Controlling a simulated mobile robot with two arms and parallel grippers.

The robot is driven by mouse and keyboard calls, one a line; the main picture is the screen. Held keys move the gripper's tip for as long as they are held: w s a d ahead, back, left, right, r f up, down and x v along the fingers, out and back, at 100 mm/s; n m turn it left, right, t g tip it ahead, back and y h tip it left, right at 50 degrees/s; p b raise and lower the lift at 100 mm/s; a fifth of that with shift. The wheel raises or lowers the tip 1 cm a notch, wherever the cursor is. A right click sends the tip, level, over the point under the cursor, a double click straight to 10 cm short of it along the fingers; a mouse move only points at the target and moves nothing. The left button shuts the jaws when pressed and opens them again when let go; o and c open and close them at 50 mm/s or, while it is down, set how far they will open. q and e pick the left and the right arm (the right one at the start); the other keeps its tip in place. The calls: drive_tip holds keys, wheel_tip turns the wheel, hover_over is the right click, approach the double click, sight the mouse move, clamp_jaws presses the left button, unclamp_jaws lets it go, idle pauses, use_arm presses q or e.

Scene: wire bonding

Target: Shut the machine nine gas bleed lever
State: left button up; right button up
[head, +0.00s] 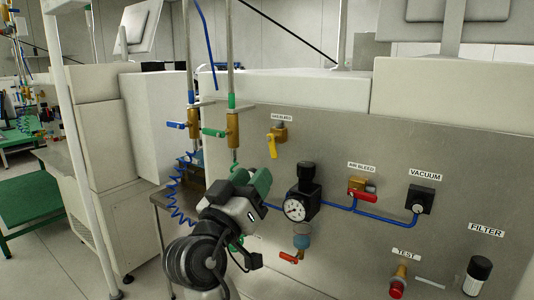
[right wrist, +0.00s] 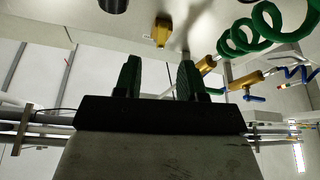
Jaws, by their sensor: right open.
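The gas bleed valve (head: 281,132) is a small brass fitting on the grey panel under a "GAS BLEED" label. Its yellow lever (head: 271,146) hangs down on the left side of the valve. In the right wrist view a yellow piece that looks like this lever (right wrist: 161,31) lies beyond the fingertips, roughly in line with the gap. My right gripper (head: 251,177) is below and slightly left of the lever, apart from it. Its green fingers (right wrist: 158,76) are open with nothing between them. My left gripper is not in view.
A pressure gauge with black regulator (head: 295,209) is right of the gripper. A red air bleed lever (head: 363,196) is farther right. Upright brass-fitted pipes with a green lever (head: 214,132) and a blue lever (head: 177,125) stand to the left. A green coiled hose (right wrist: 265,20) runs nearby.

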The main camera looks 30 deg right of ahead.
sight(272, 151)
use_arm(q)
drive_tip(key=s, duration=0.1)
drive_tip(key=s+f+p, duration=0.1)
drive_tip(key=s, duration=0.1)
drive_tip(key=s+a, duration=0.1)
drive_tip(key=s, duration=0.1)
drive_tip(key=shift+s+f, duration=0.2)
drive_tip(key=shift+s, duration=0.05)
use_arm(e)
drive_tip(key=x, duration=0.7)
drive_tip(key=shift+w+d, duration=0.3)
drive_tip(key=shift+c, duration=0.4)
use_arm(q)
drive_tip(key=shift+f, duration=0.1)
use_arm(e)
clamp_jaws()
